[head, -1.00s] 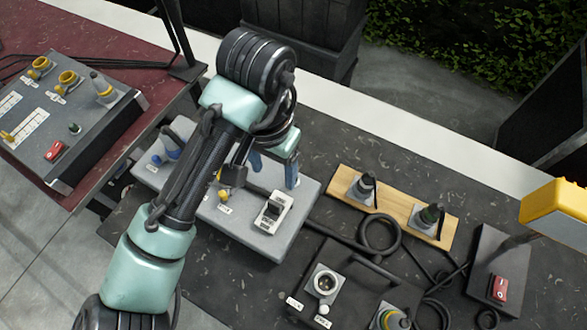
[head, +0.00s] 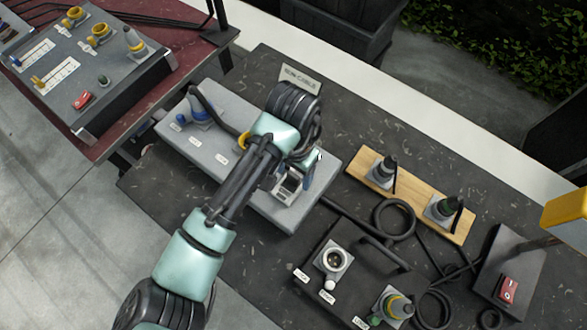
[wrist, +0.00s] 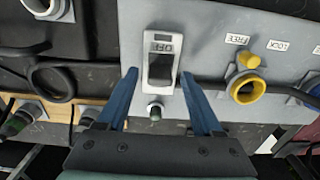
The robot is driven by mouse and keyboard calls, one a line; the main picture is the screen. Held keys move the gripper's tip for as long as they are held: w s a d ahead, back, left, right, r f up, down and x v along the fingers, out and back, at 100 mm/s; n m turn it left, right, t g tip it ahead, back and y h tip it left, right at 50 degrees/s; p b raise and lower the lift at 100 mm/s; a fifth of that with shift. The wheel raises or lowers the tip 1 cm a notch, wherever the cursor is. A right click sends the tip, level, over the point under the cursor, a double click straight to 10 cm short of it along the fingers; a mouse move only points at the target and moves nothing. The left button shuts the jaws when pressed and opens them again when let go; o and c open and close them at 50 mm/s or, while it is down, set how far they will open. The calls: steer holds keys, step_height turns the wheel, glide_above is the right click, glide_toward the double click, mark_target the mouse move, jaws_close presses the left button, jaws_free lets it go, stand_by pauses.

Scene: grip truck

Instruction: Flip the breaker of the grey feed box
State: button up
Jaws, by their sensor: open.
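The grey feed box (head: 225,155) lies on the dark bench top in the head view, partly hidden by my arm. Its breaker (head: 289,186) is a white-framed switch with a dark rocker near the box's right end. In the wrist view, the breaker (wrist: 160,66) shows a small label that seems to read OFF. My gripper (wrist: 158,74) is open and empty. Its blue fingers appear on either side of the breaker; I cannot tell how far above it they are. In the head view, my gripper (head: 308,172) is over the box's right end, mostly hidden by my wrist.
A yellow ring connector (wrist: 247,87) sits on the box beside the right finger. A wooden board (head: 410,198) with two plugs and a black box (head: 340,290) with a handle stand to the right.

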jaws_close()
stand_by(0.3)
steer(key=shift+w+r+p, duration=0.1)
steer(key=shift+p, duration=0.25)
steer(key=shift+w+d+g+y+p, duration=0.2)
steer(key=shift+g+y+p, duration=0.25)
steer(key=shift+g, duration=0.15)
steer(key=shift+w+d+f+g+y, duration=0.2)
steer(key=shift+g+y, duration=0.2)
steer(key=shift+g, duration=0.15)
steer(key=shift+w+d+f+g+y, duration=0.1)
steer(key=shift+w+f+g+y, duration=0.1)
steer(key=shift+g+y, duration=0.25)
steer(key=shift+r, duration=0.1)
jaws_free()
